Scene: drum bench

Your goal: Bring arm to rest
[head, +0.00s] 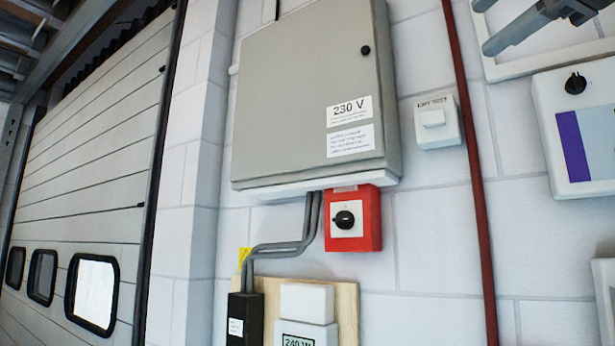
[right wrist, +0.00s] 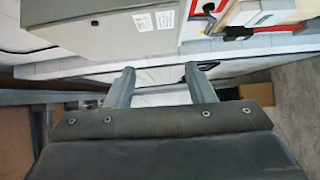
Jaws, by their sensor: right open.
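My right gripper (head: 486,27) shows at the top right corner of the head view, its two grey fingers apart and pointing left. In the right wrist view its fingers (right wrist: 157,76) are spread with nothing between them. It appears in front of the white wall, to the right of the grey cabinet and the red pipe. The rest of my right arm is out of the head view. My left gripper is in neither view.
A grey cabinet (head: 290,95) marked 230 V hangs on the wall, with a red switch box (head: 372,222) below it. A red pipe (head: 468,150) runs down the wall. A small white switch (head: 436,121) and a white panel with a knob (head: 590,160) flank it. A sectional door (head: 95,170) is left.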

